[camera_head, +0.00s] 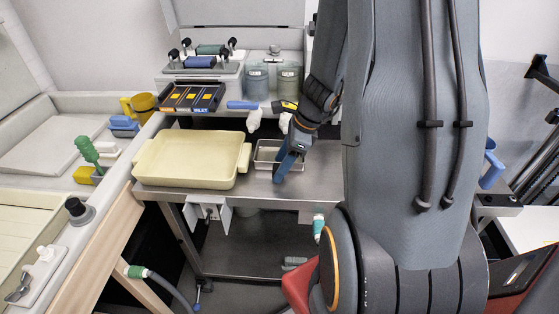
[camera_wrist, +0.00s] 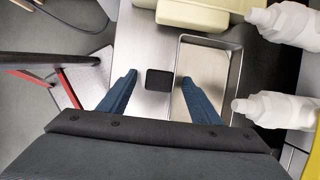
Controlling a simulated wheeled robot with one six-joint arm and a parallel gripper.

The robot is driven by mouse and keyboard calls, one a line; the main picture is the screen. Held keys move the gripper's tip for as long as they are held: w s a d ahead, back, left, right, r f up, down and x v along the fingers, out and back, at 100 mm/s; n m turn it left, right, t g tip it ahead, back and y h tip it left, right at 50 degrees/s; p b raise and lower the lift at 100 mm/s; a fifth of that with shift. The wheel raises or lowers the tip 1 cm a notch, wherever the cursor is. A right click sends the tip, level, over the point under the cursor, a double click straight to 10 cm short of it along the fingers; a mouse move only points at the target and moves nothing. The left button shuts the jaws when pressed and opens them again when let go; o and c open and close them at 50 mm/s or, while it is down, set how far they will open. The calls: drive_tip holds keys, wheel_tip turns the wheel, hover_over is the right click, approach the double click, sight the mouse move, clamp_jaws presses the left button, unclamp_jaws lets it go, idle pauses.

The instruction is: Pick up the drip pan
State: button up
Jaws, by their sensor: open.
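The drip pan appears to be the small shallow metal pan (camera_head: 262,162) on the steel bench, right of a large cream tray. In the wrist view the pan (camera_wrist: 210,43) lies right of centre, its near end hidden by my gripper. My gripper (camera_head: 284,168) is open and empty at the pan's right side in the head view. In the wrist view my gripper (camera_wrist: 160,79) has its right fingertip over the pan's near-side wall and interior, and its left fingertip over bare bench. I cannot tell the height of the fingertips above the pan.
The cream tray (camera_head: 192,162) stands close beside the pan. White bottle-like nozzles (camera_wrist: 284,109) are beside the pan. A small black rectangle (camera_wrist: 159,80) lies on the bench between my fingers. A black tray (camera_head: 191,97) and grey canisters (camera_head: 257,80) stand behind.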

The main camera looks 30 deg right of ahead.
drive_tip(key=shift+c, duration=0.2)
drive_tip(key=c, duration=1.3)
drive_tip(key=shift+r, duration=0.1)
